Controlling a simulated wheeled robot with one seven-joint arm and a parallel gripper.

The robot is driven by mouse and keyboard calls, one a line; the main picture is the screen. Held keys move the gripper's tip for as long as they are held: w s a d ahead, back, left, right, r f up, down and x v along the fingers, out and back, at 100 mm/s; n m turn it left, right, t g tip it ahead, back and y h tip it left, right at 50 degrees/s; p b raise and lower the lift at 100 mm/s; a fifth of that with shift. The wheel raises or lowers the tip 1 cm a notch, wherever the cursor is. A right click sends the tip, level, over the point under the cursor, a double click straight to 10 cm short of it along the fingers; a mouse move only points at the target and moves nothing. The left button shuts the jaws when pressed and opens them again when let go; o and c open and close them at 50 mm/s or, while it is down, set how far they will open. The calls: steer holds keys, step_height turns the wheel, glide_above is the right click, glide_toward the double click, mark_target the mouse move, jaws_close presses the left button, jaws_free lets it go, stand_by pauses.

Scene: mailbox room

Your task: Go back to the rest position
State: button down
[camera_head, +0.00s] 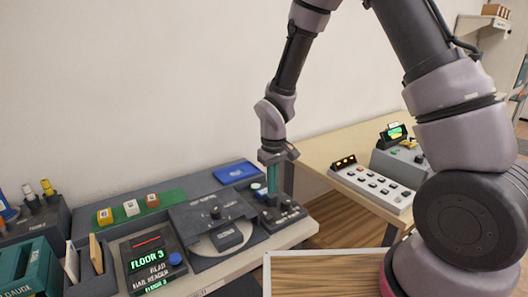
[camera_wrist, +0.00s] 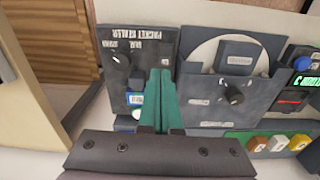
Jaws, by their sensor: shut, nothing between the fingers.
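My gripper (camera_head: 272,188) points down over the right end of the desk. Its teal fingers are shut together with nothing between them. In the wrist view the fingers (camera_wrist: 160,85) reach over a dark lettered device with a black knob (camera_wrist: 120,58). This device (camera_head: 290,214) also shows in the head view, just below and beside the fingertips. I cannot tell whether the fingertips touch it.
A dark machine with a round pale plate (camera_head: 205,246) sits left of my gripper. A green strip (camera_head: 120,214) holds colored blocks. A FLOOR 3 reader (camera_head: 148,258) stands in front. A white button panel (camera_head: 372,186) lies on the wooden table to the right. Space above the desk is open.

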steer(key=d+r+m+t, duration=0.1)
steer(key=d+r+m, duration=0.1)
steer(key=d+r, duration=0.35)
steer(key=d+r+m+t+y, duration=0.1)
steer(key=d+r+m, duration=0.15)
steer(key=r, duration=0.65)
steer(key=d+r+m+t, duration=0.1)
steer(key=d+r, duration=0.4)
steer(key=r, duration=0.3)
steer(key=s+d+r+m+t+y, duration=0.1)
steer(key=s+d+r+m+t, duration=0.3)
steer(key=s+d+r, duration=0.5)
steer(key=s+r+m, duration=0.1)
steer(key=s+r, duration=0.2)
steer(key=s, duration=0.1)
steer(key=shift+r, duration=0.25)
